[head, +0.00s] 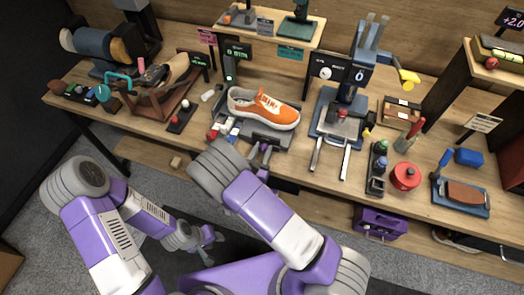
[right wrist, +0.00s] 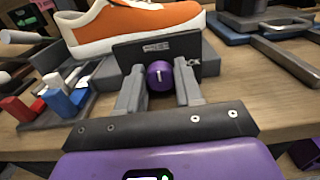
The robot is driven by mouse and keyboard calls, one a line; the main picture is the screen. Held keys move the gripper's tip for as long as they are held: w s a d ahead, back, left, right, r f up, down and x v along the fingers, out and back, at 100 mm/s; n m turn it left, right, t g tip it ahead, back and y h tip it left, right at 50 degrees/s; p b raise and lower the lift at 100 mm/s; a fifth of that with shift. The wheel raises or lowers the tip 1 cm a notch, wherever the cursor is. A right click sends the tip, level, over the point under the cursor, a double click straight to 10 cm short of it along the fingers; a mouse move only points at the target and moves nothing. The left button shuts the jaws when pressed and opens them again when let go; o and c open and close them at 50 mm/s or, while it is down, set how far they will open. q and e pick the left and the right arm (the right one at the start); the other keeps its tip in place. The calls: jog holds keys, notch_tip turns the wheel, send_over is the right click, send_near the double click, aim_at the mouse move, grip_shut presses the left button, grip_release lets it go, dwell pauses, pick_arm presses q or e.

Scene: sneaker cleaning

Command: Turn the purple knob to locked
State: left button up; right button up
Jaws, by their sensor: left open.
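The purple knob (right wrist: 160,76) sits on the dark front panel (right wrist: 125,52) of the stand under the orange sneaker. A white mark on the knob points up, toward a label that seems to read "FREE". My left gripper (head: 205,243) is open and empty, low in front of the table.
The orange sneaker (head: 263,108) rests on the stand right above the knob. A tray of small coloured blocks (right wrist: 60,98) is left of it. A press with two rails (head: 333,120) stands to the right. The table's front edge (head: 290,178) is close below.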

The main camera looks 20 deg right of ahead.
jog(key=c, duration=0.5)
jog(key=shift+c, duration=0.2)
jog(key=shift+m, duration=0.3)
jog(key=shift+f+m+b, duration=0.15)
jog(key=shift+m+b, duration=0.85)
jog(key=shift+m, duration=0.2)
jog(key=m+b, duration=0.2)
jog(key=m, duration=0.1)
jog(key=shift+d+m+b, duration=0.1)
jog(key=shift+m+b, duration=0.2)
jog(key=shift+b, duration=0.05)
jog(key=m+b, duration=0.4)
jog(key=b, duration=0.1)
jog(key=m+b, duration=0.4)
jog(key=b, duration=0.1)
jog(key=shift+s+f+m, duration=0.1)
jog(key=shift+f+m, duration=0.1)
jog(key=shift+m, duration=0.2)
jog(key=shift+r+m+b, duration=0.1)
jog(key=shift+m+b, duration=0.75)
jog(key=shift+m, duration=0.35)
